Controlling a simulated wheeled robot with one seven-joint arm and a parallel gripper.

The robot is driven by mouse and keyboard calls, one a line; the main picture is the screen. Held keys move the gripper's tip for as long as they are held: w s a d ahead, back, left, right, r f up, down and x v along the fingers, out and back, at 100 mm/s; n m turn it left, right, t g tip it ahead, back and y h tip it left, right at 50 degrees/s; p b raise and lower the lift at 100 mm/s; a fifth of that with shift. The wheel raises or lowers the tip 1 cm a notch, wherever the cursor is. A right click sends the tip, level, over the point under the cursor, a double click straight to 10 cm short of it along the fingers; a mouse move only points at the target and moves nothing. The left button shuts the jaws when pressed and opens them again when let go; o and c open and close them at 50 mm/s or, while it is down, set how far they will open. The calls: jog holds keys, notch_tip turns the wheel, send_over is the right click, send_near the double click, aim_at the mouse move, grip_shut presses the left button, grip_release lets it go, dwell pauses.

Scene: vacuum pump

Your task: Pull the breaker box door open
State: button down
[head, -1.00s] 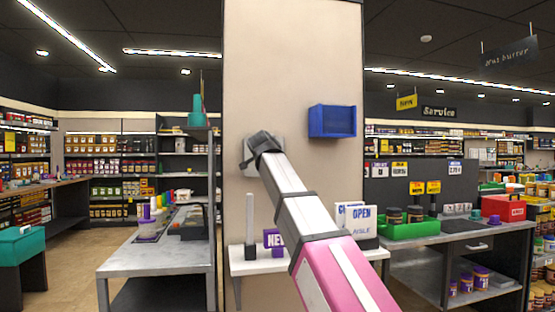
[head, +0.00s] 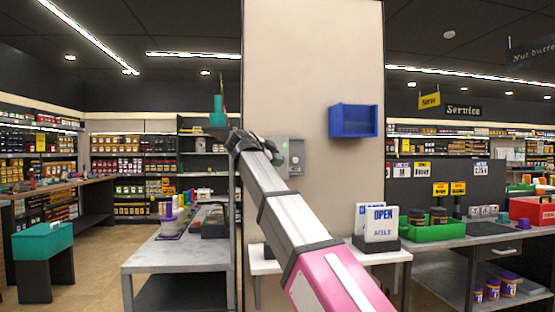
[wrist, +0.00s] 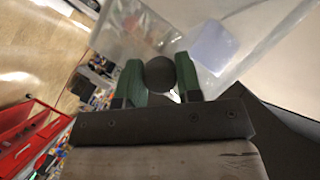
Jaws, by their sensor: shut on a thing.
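The grey breaker box (head: 297,160) is on the front of the beige pillar in the head view, partly hidden behind my wrist. A small green light shows on it. In the wrist view, the two green fingers of my gripper (wrist: 160,82) are shut on a dark round knob (wrist: 160,72). The knob stands in front of a pale grey, partly see-through-looking panel, the breaker box door (wrist: 125,35). In the head view my wrist is at the pillar's left edge, to the left of the box. The door's angle is hard to judge.
A blue open bin (head: 354,121) is fixed to the pillar right of the box. A grey table (head: 170,255) stands left of the pillar. Floor is clear farther left (head: 98,245).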

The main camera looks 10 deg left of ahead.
jog(key=c, duration=0.8)
grip_release()
jog(key=v, duration=1.1)
jog(key=shift+f, duration=0.1)
